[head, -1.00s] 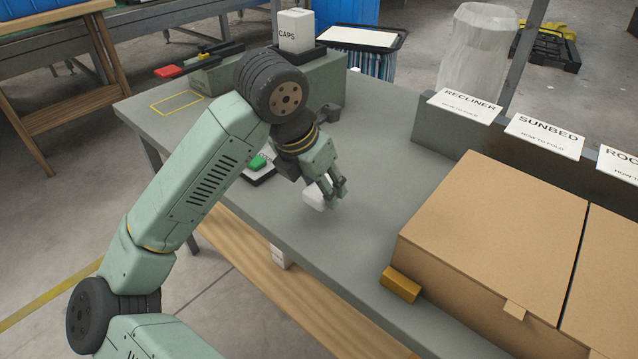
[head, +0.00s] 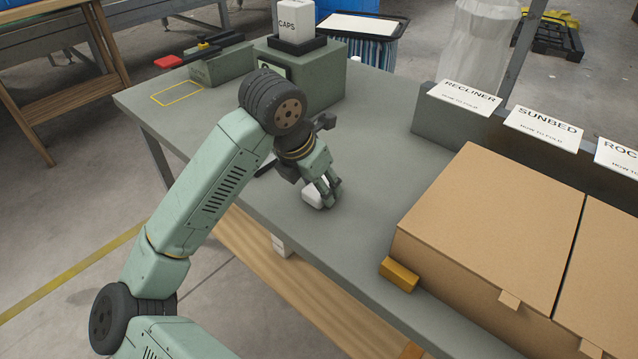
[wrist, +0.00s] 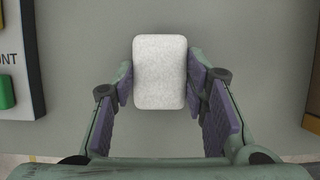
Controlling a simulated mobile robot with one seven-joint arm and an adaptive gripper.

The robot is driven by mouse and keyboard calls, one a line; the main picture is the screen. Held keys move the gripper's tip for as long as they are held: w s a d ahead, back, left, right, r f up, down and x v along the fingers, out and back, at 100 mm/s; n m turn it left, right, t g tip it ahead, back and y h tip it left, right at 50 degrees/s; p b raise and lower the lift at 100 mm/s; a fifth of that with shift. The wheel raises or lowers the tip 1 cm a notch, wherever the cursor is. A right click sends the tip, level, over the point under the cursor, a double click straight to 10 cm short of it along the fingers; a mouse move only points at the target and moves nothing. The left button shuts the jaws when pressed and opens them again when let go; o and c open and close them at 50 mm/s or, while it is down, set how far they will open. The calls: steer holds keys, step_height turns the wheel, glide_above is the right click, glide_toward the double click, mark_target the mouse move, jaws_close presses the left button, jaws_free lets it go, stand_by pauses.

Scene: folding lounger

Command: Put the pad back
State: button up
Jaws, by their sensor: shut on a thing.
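The pad (wrist: 159,72) is a white, rounded rectangular block. In the wrist view it sits between both finger pads of my gripper (wrist: 160,92), which is shut on it. In the head view my gripper (head: 328,190) points down over the grey bench top, with the white pad (head: 313,196) at its fingertips. The pad is low over the bench or on it; I cannot tell if it touches.
Cardboard boxes (head: 490,225) and a yellow block (head: 399,274) stand right. A CAPS box (head: 296,22) stands on a green-grey housing (head: 320,78) behind. A yellow-outlined rectangle (head: 177,92) marks the bench's far left.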

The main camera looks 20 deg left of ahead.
steer(key=o, duration=1.3)
